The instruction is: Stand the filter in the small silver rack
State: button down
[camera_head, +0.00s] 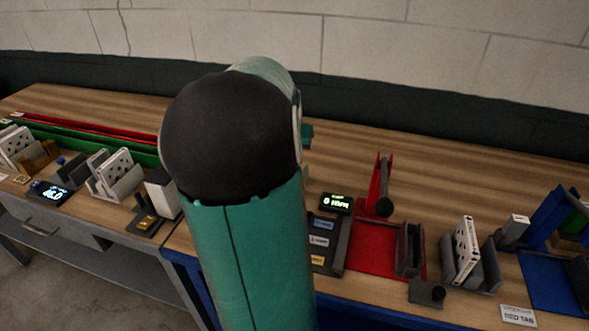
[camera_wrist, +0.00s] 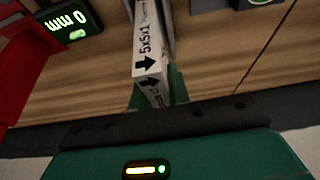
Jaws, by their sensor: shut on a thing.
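My gripper (camera_wrist: 156,92) is in the wrist view, its teal fingers on both sides of a white boxed filter (camera_wrist: 150,50) printed "5x5x1" with black arrows. It is shut on this filter, which is seen edge-on above the wooden table. In the head view my teal arm hides the gripper and the held filter. A light grey rack (camera_head: 126,188) with white filters stands on the left table. Another grey rack (camera_head: 486,274) holds a white filter at the right. I cannot tell which rack is the small silver one.
A lit display (camera_head: 336,203) stands right of my arm, beside a red tray (camera_head: 372,248) with a dark grey holder (camera_head: 410,250). A blue tray (camera_head: 550,282) is far right. A scale display (camera_head: 52,194) is at left. The table's back right is bare wood.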

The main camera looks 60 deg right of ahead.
jog(key=shift+s+f, duration=0.1)
jog(key=shift+f, duration=2.25)
jog(key=shift+f, duration=0.15)
jog(key=c, duration=1.3)
grip_release()
jog(key=v, duration=1.2)
jog(key=shift+d, duration=0.1)
